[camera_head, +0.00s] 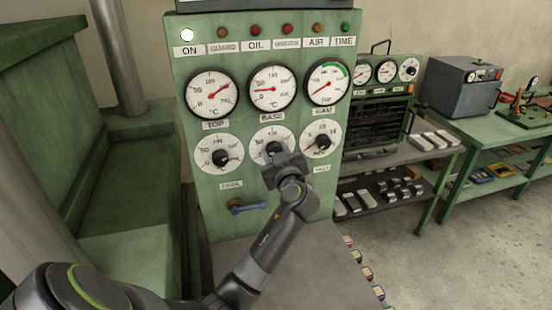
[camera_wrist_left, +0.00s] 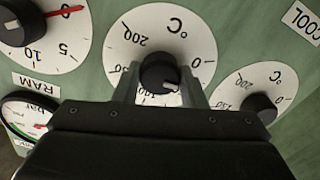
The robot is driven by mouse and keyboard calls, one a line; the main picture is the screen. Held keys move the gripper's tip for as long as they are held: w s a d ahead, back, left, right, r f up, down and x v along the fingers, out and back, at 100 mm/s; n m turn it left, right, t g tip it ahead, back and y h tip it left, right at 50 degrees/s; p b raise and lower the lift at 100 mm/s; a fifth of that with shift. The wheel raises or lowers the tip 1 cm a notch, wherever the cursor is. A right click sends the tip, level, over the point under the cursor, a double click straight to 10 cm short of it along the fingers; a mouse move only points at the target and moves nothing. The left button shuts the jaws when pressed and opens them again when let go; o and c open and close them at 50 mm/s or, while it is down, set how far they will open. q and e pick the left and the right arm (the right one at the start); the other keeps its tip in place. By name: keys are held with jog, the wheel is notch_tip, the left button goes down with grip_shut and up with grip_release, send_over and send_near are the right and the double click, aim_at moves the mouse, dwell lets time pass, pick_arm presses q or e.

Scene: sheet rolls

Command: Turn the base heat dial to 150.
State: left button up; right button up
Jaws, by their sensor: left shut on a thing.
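The base heat dial (camera_head: 257,137) is a white round face on the green panel, in the middle of the lower row, under the BASE gauge (camera_head: 270,87). Its black knob (camera_wrist_left: 158,73) shows in the left wrist view, where the dial appears upside down. My left gripper (camera_head: 276,158) is at this dial, with one finger on each side of the knob, shut on it. The knob's white mark points down and right in the wrist view, between the 100 and the 0. The fingers cover part of the scale. My right gripper is not in view.
The TOP dial (camera_head: 207,143) and the RAM dial (camera_head: 329,128) flank the base dial closely. A blue-handled lever (camera_head: 248,207) sticks out below. A grey surface lies under my arm. Shelves with metal blocks (camera_head: 429,141) stand to the right.

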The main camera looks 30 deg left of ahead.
pick_arm(q)
jog(key=m, duration=0.6)
jog(key=shift+r, duration=0.1)
jog(key=m, duration=0.4)
jog(key=m+p, duration=0.2)
jog(key=m, duration=0.2)
jog(key=shift+r+m, duration=0.1)
jog(key=shift+m, duration=0.2)
jog(key=m+p, duration=0.2)
jog(key=m, duration=0.2)
jog(key=shift+m, duration=0.3)
jog(key=m+p, duration=0.1)
jog(key=m, duration=0.1)
jog(key=shift+m, duration=0.3)
jog(key=m+p, duration=0.1)
jog(key=m, duration=0.2)
jog(key=shift+m, duration=0.3)
jog(key=m, duration=0.4)
jog(key=shift+m, duration=0.4)
